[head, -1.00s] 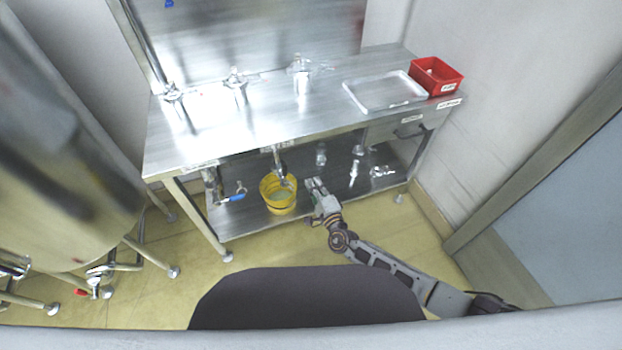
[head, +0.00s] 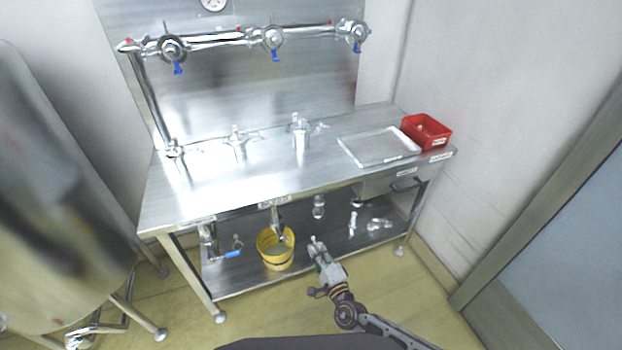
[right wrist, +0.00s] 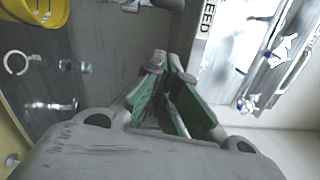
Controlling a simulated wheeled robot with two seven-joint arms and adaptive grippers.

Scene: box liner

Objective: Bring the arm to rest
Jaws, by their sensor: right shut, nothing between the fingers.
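My right gripper (head: 316,243) is shut and empty. In the head view it is in front of the steel bench, right of the yellow bucket (head: 276,262), apart from it. In the right wrist view its green-lined fingers (right wrist: 168,70) are together with nothing between them. My right arm comes in from the bottom right. My left gripper is not in the frames.
A steel bench (head: 240,190) carries a clear tray (head: 378,147) and a red bin (head: 426,131). Its lower shelf (head: 340,235) holds the bucket and several metal fittings. A large steel tank (head: 60,200) stands at the left. Yellowish floor lies in front of the bench.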

